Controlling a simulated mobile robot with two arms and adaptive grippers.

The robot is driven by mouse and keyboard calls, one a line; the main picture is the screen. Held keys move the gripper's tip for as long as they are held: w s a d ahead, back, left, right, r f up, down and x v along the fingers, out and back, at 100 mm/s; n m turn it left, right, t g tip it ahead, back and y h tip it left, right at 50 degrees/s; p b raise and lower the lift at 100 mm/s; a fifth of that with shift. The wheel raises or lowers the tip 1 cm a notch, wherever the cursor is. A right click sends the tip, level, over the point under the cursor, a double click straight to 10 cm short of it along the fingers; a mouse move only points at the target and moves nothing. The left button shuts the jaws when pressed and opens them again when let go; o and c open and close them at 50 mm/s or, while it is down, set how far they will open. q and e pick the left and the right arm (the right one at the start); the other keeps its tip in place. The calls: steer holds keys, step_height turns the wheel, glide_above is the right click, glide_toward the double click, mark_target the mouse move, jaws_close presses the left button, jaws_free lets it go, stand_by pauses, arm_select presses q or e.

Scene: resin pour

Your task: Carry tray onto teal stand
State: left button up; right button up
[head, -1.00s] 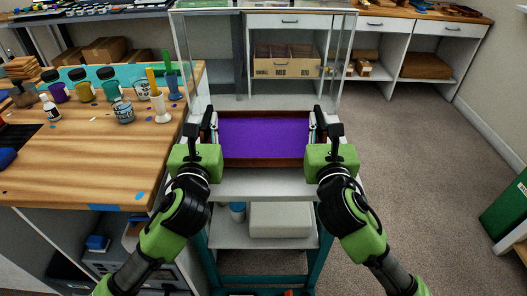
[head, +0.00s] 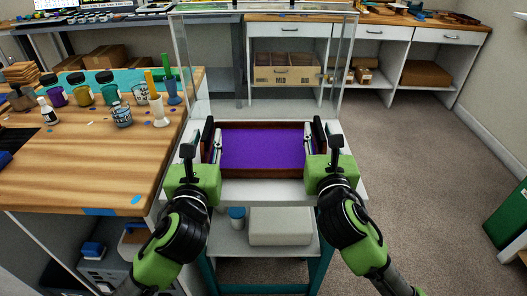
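The tray (head: 262,173) is a shallow reddish-brown frame with a flat purple fill. It is level, over the white top of the teal stand (head: 345,188), and its near wall appears to rest on that top. My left gripper (head: 212,138) has its fingers on either side of the tray's left wall. My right gripper (head: 313,138) straddles the right wall in the same way. Brown wall shows between the fingers, but I cannot tell whether they press on it. The stand's teal legs show below its top.
A clear-walled enclosure (head: 190,70) rises behind the tray. A wooden workbench (head: 70,175) with several cups and bottles stands close on the left. A white box (head: 280,226) sits on the stand's lower shelf. Open carpet lies to the right, with a green bin (head: 508,215) at the edge.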

arm_select(q)
steer(key=s, duration=0.9)
steer(key=shift+s, duration=0.2)
arm_select(e)
steer(key=shift+s, duration=0.15)
steer(key=s, duration=1.2)
